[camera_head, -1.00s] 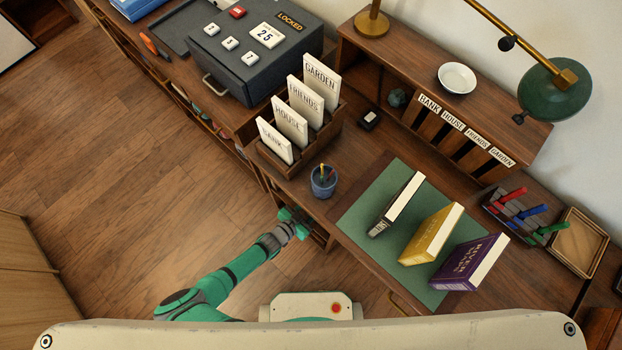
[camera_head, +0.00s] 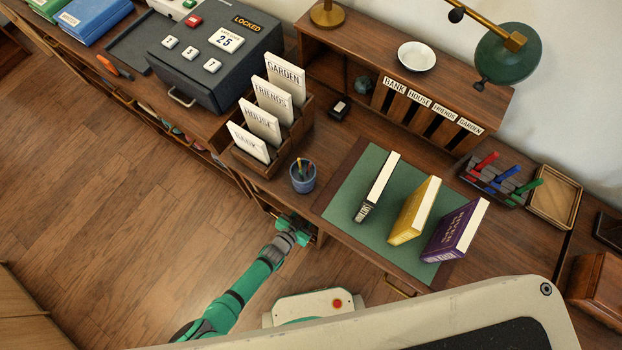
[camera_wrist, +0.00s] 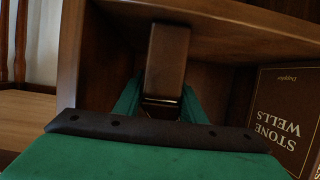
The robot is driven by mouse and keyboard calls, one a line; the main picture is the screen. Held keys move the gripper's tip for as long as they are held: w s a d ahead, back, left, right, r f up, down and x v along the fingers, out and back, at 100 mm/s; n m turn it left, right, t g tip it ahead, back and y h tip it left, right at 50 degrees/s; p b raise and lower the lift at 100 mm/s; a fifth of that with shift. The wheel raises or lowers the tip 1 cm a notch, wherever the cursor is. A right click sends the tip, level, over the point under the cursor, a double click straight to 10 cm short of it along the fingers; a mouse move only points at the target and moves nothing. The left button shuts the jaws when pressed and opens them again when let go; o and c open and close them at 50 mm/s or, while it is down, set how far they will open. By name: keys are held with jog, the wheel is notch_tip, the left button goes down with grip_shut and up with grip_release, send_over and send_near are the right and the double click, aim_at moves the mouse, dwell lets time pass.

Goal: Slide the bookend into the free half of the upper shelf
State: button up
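The bookend appears to be the dark brown block (camera_wrist: 167,55) in the wrist view. It stands between the two green fingers of my gripper (camera_wrist: 166,100), which lie close against its sides. The block is in the mouth of a wooden shelf compartment (camera_wrist: 225,85). A dark book lettered "STONE WELLS" (camera_wrist: 285,115) fills the right side of that compartment. In the head view my gripper (camera_head: 292,230) is at the desk's front, below the top, by the open shelf. The bookend cannot be made out there. The compartment's deep inside is dark.
On the desk top, a pen cup (camera_head: 303,176) stands above my gripper. Three books, including a yellow one (camera_head: 414,212), stand on a green mat (camera_head: 345,190). A card rack (camera_head: 285,150) and a locked grey box (camera_head: 205,60) are to the left. Floor (camera_head: 120,200) is clear at left.

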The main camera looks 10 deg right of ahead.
jog(key=o, duration=0.4)
jog(key=shift+a, duration=0.1)
jog(key=shift+v, duration=5.35)
jog(key=shift+s, duration=0.1)
